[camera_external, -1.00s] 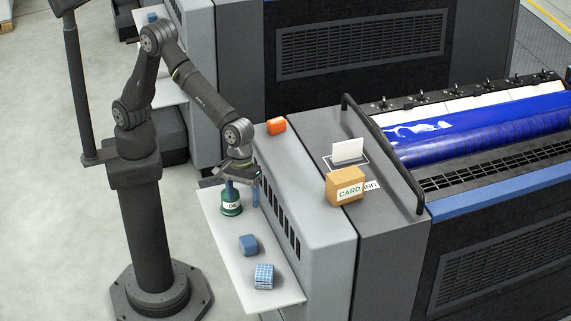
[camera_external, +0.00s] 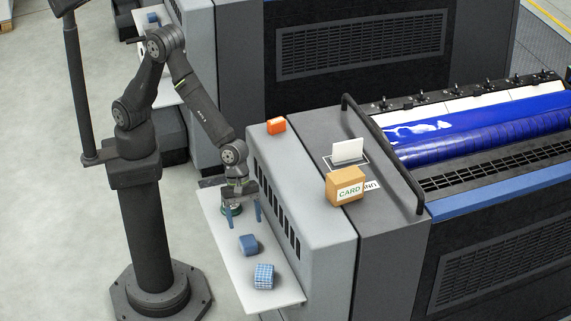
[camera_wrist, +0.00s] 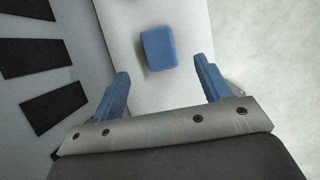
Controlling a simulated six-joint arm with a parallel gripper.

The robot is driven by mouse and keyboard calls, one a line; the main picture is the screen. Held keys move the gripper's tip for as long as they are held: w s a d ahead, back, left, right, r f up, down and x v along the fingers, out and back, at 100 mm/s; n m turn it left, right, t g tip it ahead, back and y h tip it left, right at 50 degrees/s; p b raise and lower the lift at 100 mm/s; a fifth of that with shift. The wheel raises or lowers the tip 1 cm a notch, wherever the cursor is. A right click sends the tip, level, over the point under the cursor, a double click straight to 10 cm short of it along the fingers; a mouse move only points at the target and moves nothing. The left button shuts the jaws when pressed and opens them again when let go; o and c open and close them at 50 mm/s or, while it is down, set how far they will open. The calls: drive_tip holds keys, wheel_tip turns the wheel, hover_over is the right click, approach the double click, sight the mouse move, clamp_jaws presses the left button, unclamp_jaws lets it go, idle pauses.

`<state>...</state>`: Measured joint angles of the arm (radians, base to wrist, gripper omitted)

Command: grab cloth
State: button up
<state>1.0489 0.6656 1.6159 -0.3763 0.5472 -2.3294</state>
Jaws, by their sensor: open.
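Two cloth-like blocks lie on the white shelf (camera_external: 228,256); I cannot tell which is the task's cloth. One is plain blue (camera_external: 248,245). The other is blue-and-white checked (camera_external: 264,276) and sits nearer the shelf's front end. My gripper (camera_external: 241,219) is open and empty, pointing down above the shelf, behind the plain block. In the wrist view the plain blue block (camera_wrist: 159,49) lies just beyond my open blue fingers (camera_wrist: 161,69), between their lines and apart from them. The checked block is not in the wrist view.
The grey vented machine wall (camera_external: 290,215) borders the shelf on the right. An orange item (camera_external: 276,125) and the CARD box (camera_external: 345,187) sit on top. Open floor lies left.

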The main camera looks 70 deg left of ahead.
sight(248, 240)
drive_tip(key=shift+x, duration=4.35)
drive_tip(key=shift+a, duration=0.15)
drive_tip(key=shift+c, duration=0.4)
drive_tip(key=c, duration=1)
